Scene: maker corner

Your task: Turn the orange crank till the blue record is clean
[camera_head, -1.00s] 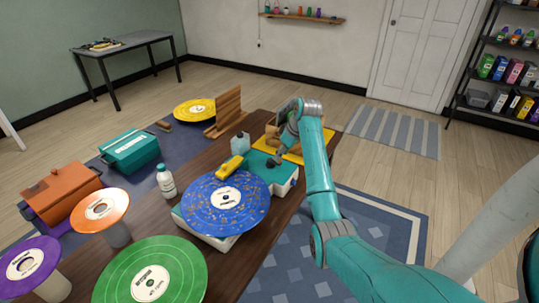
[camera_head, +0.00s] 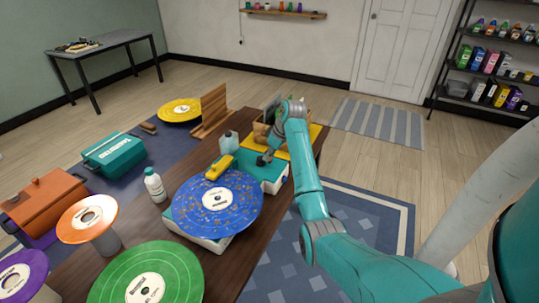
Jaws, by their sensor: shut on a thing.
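The blue record (camera_head: 238,213) lies flat on a pale base joined to a teal box (camera_head: 274,182) on the dark table. Orange-brown specks are scattered over its blue surface, around a white label. A yellow block (camera_head: 219,168) sits at its far edge. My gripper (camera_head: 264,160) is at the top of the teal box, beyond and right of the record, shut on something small. The orange crank does not show clearly; my gripper and arm cover that spot, so the held thing is probably its handle.
A white bottle (camera_head: 154,186) and a green record (camera_head: 175,266) stand close to the blue one. An orange record (camera_head: 67,222) rests on a stand at left. A wooden rack (camera_head: 210,115) and clear container (camera_head: 228,141) are behind.

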